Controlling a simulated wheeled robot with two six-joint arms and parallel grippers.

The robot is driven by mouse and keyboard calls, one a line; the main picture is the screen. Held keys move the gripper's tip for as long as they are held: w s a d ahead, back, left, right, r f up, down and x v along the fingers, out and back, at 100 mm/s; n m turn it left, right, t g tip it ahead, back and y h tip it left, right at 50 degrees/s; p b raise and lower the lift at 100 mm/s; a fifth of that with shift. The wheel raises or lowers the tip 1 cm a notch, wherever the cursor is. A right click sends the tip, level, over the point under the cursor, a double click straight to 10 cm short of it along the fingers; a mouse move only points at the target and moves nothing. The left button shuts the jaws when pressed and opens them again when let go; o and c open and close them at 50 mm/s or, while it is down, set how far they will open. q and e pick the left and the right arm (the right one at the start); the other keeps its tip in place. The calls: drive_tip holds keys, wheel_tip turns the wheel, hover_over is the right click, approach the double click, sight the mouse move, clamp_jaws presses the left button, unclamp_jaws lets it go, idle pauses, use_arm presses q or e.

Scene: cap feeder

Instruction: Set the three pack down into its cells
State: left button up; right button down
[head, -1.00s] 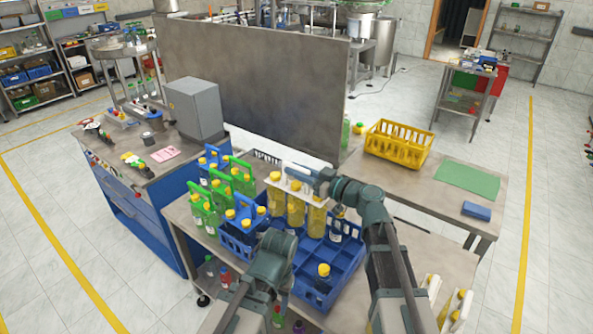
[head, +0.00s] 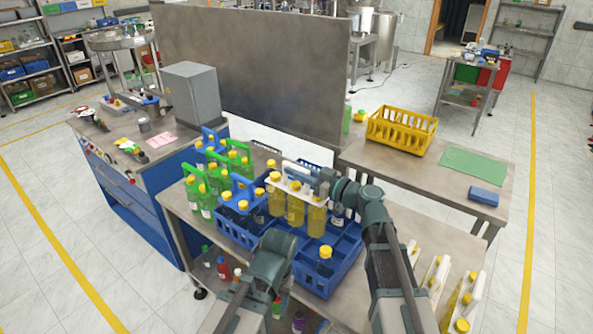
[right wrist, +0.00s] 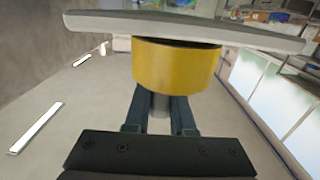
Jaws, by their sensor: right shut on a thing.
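The three pack (head: 296,205) is a row of three yellow-filled bottles with yellow caps, joined by a white carrier strip near their tops. It is upright over the back left part of a blue crate with cells (head: 343,272). I cannot tell how far the bottle bottoms are in the cells. My right gripper (head: 318,178) is shut on the pack at its top. The right wrist view shows a yellow cap (right wrist: 175,66) beyond the fingers, under a pale strip (right wrist: 185,28). My left arm shows in the head view, but its gripper does not.
A single yellow-capped bottle (head: 326,255) stands in a front cell of the blue crate. Blue and green bottle carriers (head: 240,160) crowd the table on the left. More white-strip packs (head: 466,302) stand at the lower right. A yellow crate (head: 402,129) is on the back table.

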sight(297, 197)
use_arm(q)
wheel_tip(297, 197, down, 9)
drive_tip(key=b, duration=0.8)
use_arm(e)
drive_tip(key=shift+f, duration=4.45)
use_arm(q)
drive_tip(key=shift+f+b, duration=0.6)
drive_tip(key=shift+b, duration=0.2)
use_arm(e)
drive_tip(key=shift+f, duration=0.6)
use_arm(q)
drive_tip(key=shift+r, duration=0.1)
use_arm(e)
drive_tip(key=c, duration=0.7)
unclamp_jaws()
drive_tip(key=shift+r, duration=0.1)
use_arm(q)
drive_tip(key=shift+r, duration=0.1)
